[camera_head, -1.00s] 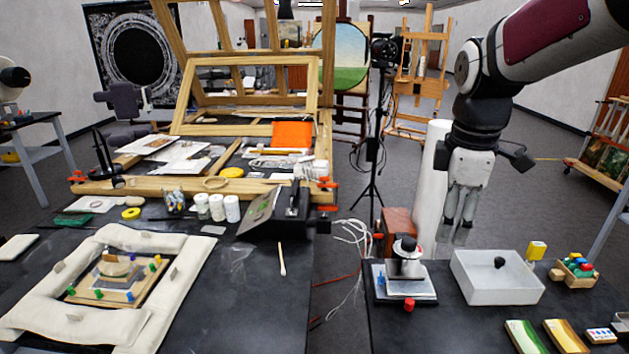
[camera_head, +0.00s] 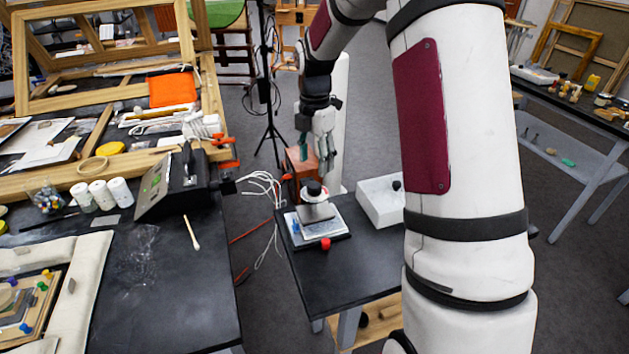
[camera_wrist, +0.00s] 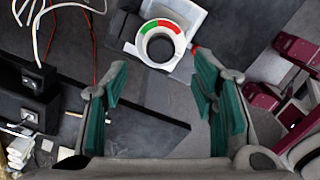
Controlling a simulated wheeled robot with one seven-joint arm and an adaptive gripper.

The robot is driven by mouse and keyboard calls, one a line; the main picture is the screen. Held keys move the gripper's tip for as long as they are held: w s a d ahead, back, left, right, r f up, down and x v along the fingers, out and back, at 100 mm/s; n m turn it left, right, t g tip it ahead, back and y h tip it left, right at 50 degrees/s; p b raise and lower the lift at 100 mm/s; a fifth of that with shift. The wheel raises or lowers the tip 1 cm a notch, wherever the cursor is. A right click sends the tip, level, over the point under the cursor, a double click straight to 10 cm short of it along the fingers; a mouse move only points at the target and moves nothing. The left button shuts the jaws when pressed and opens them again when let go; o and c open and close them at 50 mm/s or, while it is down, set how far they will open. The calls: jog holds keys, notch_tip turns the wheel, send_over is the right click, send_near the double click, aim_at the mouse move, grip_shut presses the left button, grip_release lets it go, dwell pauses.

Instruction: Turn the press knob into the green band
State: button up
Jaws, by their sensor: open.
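The press (camera_head: 316,222) stands on the small black table, its round knob (camera_head: 314,189) on top, dark with a pale collar. In the wrist view the knob (camera_wrist: 160,47) shows as a dark round centre inside a ring (camera_wrist: 150,27) with green, red and white parts. I cannot make out a pointer mark on it. My gripper (camera_head: 315,155) is open and empty, pointing down, and appears above and behind the knob in the head view. In the wrist view the green-padded fingers of my gripper (camera_wrist: 160,82) are wide apart, with the knob beyond their tips. They do not touch it.
A red knob (camera_head: 325,243) sits at the press's front. White cables (camera_head: 262,190) hang left of the table. A black device (camera_head: 184,187) sits on the left bench.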

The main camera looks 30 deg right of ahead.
aim_at(315, 185)
notch_tip(315, 185, down, 8)
jog(key=shift+r+p, duration=0.15)
jog(key=shift+p, duration=0.3)
jog(key=c, duration=1.2)
